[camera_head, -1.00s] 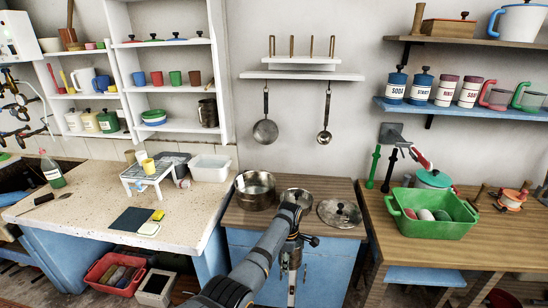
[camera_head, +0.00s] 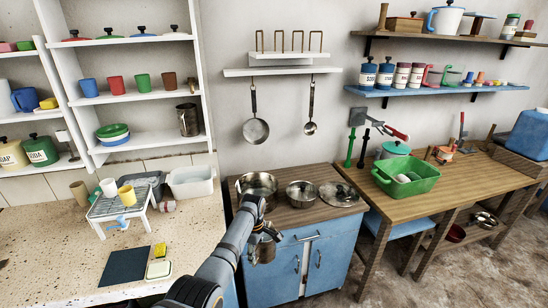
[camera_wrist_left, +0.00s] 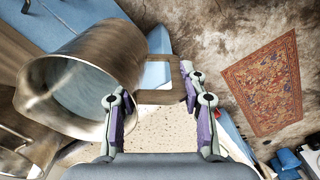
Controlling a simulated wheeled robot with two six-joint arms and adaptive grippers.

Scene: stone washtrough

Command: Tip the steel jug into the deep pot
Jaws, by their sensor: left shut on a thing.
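My left gripper (camera_head: 258,226) is shut on the handle of the steel jug (camera_head: 265,250), in front of the counter edge. In the left wrist view the jug (camera_wrist_left: 85,80) is large at left, its round mouth open toward the lower left. Its square handle (camera_wrist_left: 160,97) lies between the fingers (camera_wrist_left: 152,92). I cannot tell its exact tilt or whether it holds liquid. The deep pot (camera_head: 258,180), wide and steel, stands at the left of the wooden counter, partly hidden by my wrist. The jug is apart from it. My right gripper is not in view.
A smaller steel pot (camera_head: 301,194) and a lidded pan (camera_head: 338,196) stand to the right of the deep pot. A green basin (camera_head: 406,180) is on the right bench. The stone worktop (camera_head: 60,235) is at left. A patterned rug (camera_wrist_left: 258,82) lies on the floor.

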